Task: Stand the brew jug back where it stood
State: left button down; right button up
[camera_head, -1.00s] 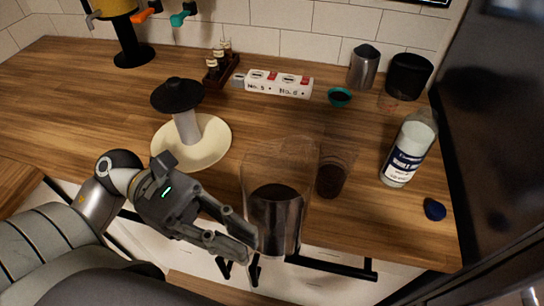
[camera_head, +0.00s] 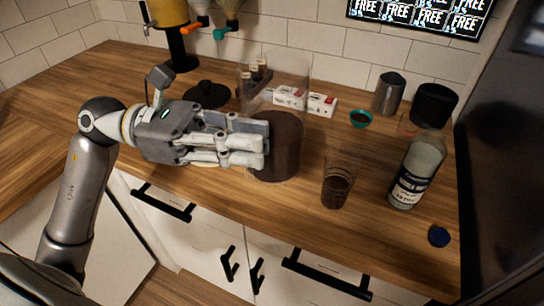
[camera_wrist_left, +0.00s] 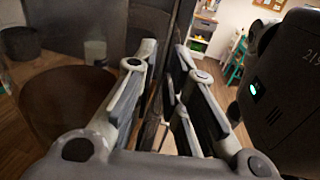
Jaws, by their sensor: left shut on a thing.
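The brew jug (camera_head: 275,150) is a clear, upright vessel with dark coffee in its lower part. My left gripper (camera_head: 262,145) is at its left side, shut on it, likely by a handle that the fingers hide. I cannot tell whether the jug's base touches the wooden counter (camera_head: 230,195). In the left wrist view the jug (camera_wrist_left: 70,105) fills the left side, close to the fingers (camera_wrist_left: 165,95). My right gripper is not in view.
A clear glass with dark drink (camera_head: 337,187) stands right of the jug. A labelled bottle (camera_head: 418,170), blue cap (camera_head: 439,236), teal bowl (camera_head: 361,118) and steel pitcher (camera_head: 389,93) are further right. White boxes (camera_head: 322,104) and small vials are behind the jug.

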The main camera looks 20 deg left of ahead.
pick_arm(q)
jog(key=w+f, duration=0.1)
jog(key=w, duration=0.1)
jog(key=w+a+f+p, duration=0.1)
jog(key=w, duration=0.1)
jog(key=w+p, duration=0.1)
jog(key=w, duration=0.2)
jog(key=shift+w+a+f, duration=0.1)
jog(key=shift+a+f, duration=0.15)
jog(key=shift+f, duration=0.15)
jog(key=w+f, duration=0.2)
jog(key=f, duration=0.1)
jog(key=w+f+p, duration=0.1)
jog(key=w+f, duration=0.1)
jog(key=shift+a, duration=0.4)
jog(key=shift+w+f, duration=0.5)
jog(key=shift+f, duration=0.15)
notch_tip(320, 180, down, 2)
jog(key=shift+f+p, duration=0.1)
jog(key=shift+p, duration=0.6)
jog(key=shift+a+f, duration=0.1)
jog(key=shift+f, duration=0.4)
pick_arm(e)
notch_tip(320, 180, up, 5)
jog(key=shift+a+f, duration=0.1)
pick_arm(q)
jog(key=shift+f, duration=0.1)
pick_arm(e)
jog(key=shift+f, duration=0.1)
